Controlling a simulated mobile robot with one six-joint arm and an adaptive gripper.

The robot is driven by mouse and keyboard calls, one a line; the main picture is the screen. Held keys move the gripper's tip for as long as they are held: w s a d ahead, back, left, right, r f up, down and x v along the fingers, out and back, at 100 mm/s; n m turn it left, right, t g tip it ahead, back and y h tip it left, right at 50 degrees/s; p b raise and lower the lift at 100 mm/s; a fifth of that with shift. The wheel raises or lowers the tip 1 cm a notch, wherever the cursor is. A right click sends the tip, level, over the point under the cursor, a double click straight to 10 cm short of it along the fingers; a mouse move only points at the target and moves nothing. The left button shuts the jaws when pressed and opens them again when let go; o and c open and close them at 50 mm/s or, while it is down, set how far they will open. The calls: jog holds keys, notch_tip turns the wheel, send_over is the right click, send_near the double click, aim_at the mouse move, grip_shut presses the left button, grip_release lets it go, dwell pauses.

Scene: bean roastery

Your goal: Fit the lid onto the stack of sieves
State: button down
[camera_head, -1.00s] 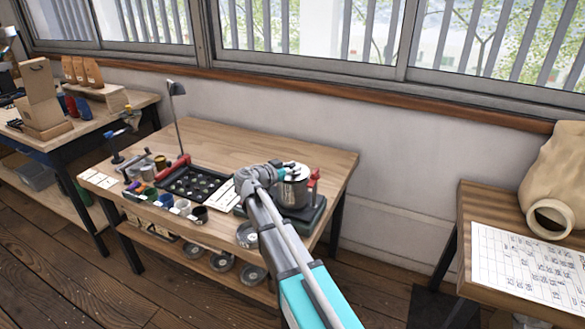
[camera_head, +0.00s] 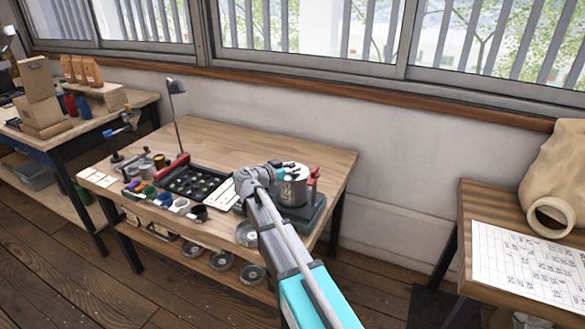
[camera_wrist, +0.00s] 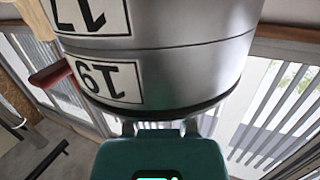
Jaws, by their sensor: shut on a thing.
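The stack of sieves (camera_head: 293,192) is a silver cylinder at the right of the workbench. In the wrist view the stack (camera_wrist: 190,65) fills the upper middle, with number labels upside down. My gripper (camera_head: 277,170) is at the stack's upper left in the head view. In the wrist view my gripper (camera_wrist: 160,126) has its grey fingertips against a dark rim at the stack's end. It is shut on the lid (camera_head: 294,170), which shows as a pale disc over the stack's top. The wrist hides part of the lid, and I cannot tell whether it is fully seated.
The stack stands on a green base (camera_head: 308,218) with a red clamp (camera_head: 313,185) at its right. A black tray (camera_head: 197,183), several small cups and a lamp (camera_head: 176,88) are left of it. The workbench's back (camera_head: 235,145) is clear.

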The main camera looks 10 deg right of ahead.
jog(key=shift+f, duration=0.2)
jog(key=c, duration=0.8)
grip_release()
jog(key=shift+o, duration=0.2)
jog(key=shift+s+a, duration=0.1)
jog(key=p+v, duration=0.1)
jog(key=v, duration=0.9)
jog(key=shift+a, duration=0.35)
jog(key=shift+s+r, duration=0.1)
jog(key=shift+s, duration=0.05)
